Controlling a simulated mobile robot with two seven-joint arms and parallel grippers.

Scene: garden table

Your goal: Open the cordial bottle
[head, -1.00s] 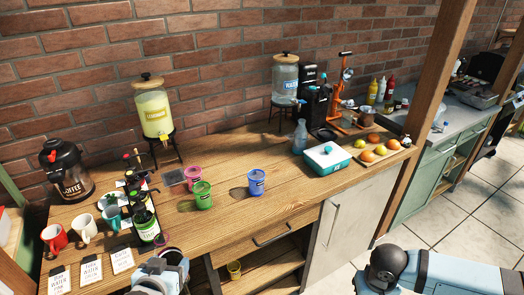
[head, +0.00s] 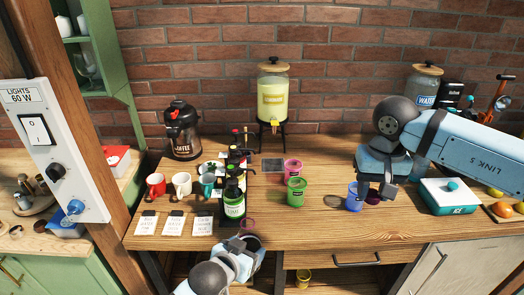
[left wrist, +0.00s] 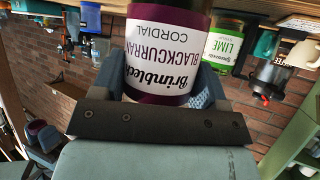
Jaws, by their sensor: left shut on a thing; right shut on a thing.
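My left gripper (head: 250,243) is low at the front edge of the table. It is shut on the blackcurrant cordial bottle (left wrist: 160,60), whose purple-edged white label fills the upper middle of the left wrist view, upside down. The bottle's top is out of that view. My right gripper (head: 375,190) is shut on a small dark purple thing (head: 373,198) just right of the blue cup (head: 354,197). It is mostly hidden by the fingers, and I cannot tell for sure that it is a cap. The green-labelled lime bottle (head: 234,205) stands behind my left gripper.
Several dark bottles stand behind the lime one. Pink (head: 293,169) and green (head: 296,191) cups stand between my grippers. Mugs (head: 181,184), cards (head: 173,225) and a coffee pot (head: 182,130) are left. A teal-and-white box (head: 449,195) stands right of my right gripper.

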